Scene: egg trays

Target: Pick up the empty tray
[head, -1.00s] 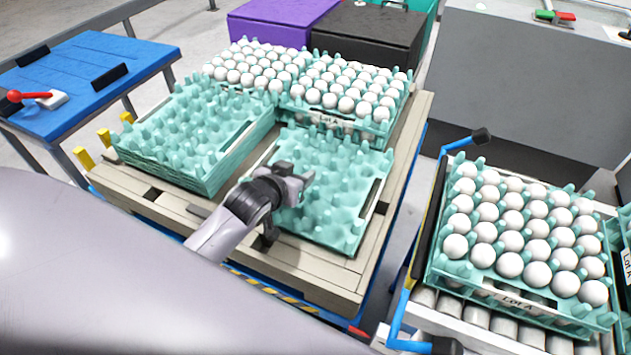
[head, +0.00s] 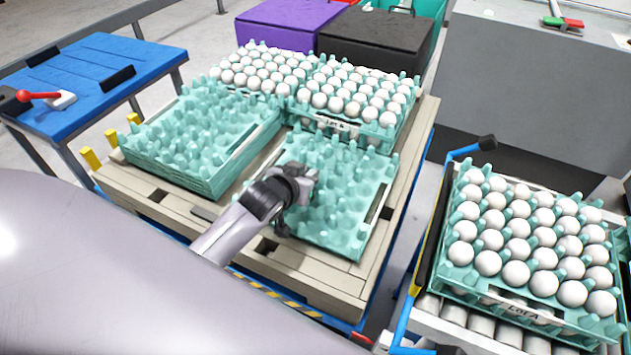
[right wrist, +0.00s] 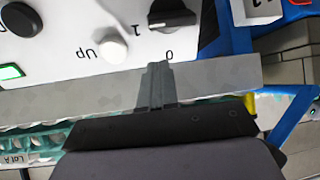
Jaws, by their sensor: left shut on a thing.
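A single empty teal egg tray (head: 352,208) lies at the front right of the wooden pallet (head: 290,262). My left gripper (head: 303,184) is over the left side of this tray and is shut on it; the fingertips and their contact are partly hidden by the gripper body. The tray looks level and low over the pallet; I cannot tell if it touches the boards. In the right wrist view, my right gripper (right wrist: 155,84) has its fingers together with nothing visible between them, in front of a white control panel (right wrist: 75,50).
A stack of empty trays (head: 190,170) stands left of the tray. Egg-filled trays (head: 338,126) stand behind it. Another filled tray (head: 505,298) sits on a roller conveyor (head: 470,322) at right. A blue table (head: 85,75) is at far left; purple (head: 285,25) and black (head: 385,42) boxes stand behind.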

